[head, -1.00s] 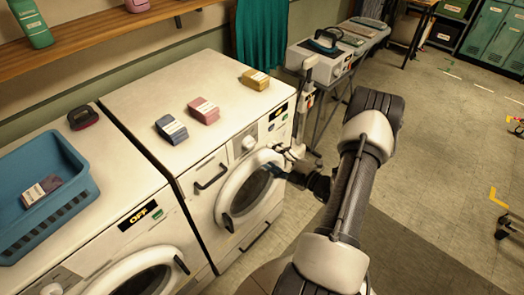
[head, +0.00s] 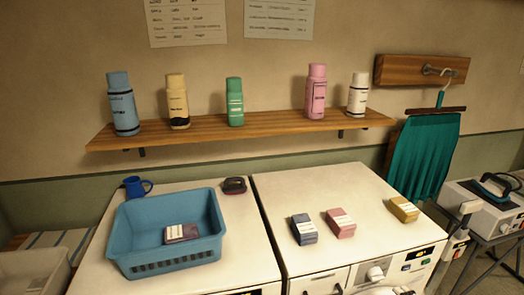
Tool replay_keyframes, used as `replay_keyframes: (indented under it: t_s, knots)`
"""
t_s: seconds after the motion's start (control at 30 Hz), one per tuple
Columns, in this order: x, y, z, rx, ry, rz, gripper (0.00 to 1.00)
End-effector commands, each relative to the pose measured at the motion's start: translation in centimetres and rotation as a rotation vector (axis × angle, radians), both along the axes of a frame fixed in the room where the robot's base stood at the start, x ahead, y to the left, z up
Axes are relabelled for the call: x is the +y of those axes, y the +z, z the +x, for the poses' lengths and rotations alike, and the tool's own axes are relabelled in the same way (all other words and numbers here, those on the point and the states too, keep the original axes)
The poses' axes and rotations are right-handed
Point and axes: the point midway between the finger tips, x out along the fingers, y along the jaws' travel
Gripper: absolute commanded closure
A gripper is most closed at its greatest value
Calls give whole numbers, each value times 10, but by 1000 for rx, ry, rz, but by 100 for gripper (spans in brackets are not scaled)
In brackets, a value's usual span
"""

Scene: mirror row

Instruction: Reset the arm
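My arm and gripper cannot be made out in the head view now; a small grey shape at the bottom edge, by the top of the right washer's door, is too cut off to identify. The right white washer (head: 330,195) shows its top and upper front, with a panel, a knob (head: 375,273) and a drawer handle. Its door is almost wholly below the frame. Whether my gripper is open or shut is hidden.
The left washer (head: 255,240) bears a blue basket (head: 165,255) holding a dark box, a blue mug (head: 137,187) and a dark brush-like object (head: 234,185). Three small boxes lie on the right washer. A wooden shelf (head: 265,129) above holds several bottles. An iron stands at right.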

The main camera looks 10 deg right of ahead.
Motion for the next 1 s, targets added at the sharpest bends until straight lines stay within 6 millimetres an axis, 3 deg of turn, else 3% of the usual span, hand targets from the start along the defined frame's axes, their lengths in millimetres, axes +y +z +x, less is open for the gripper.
replay_keyframes:
  t_s: [0.1, 0.23, 0.37, 0.5, 0.7, 0.87, 0.9, 1.0]
  knots:
    - [50, 44, 24, -36, 227, -233, 40]
    - [127, 90, 32, -126, 547, -570, 40]
    - [198, 124, 19, -266, 862, -909, 40]
    - [260, 150, -12, -478, 1186, -1268, 40]
    - [314, 170, -71, -886, 1616, -1758, 40]
    - [328, 181, -114, -1304, 1920, -2116, 40]
    - [329, 183, -123, 1294, -1811, 2002, 40]
    - [326, 191, -143, 1248, -1548, 1720, 40]
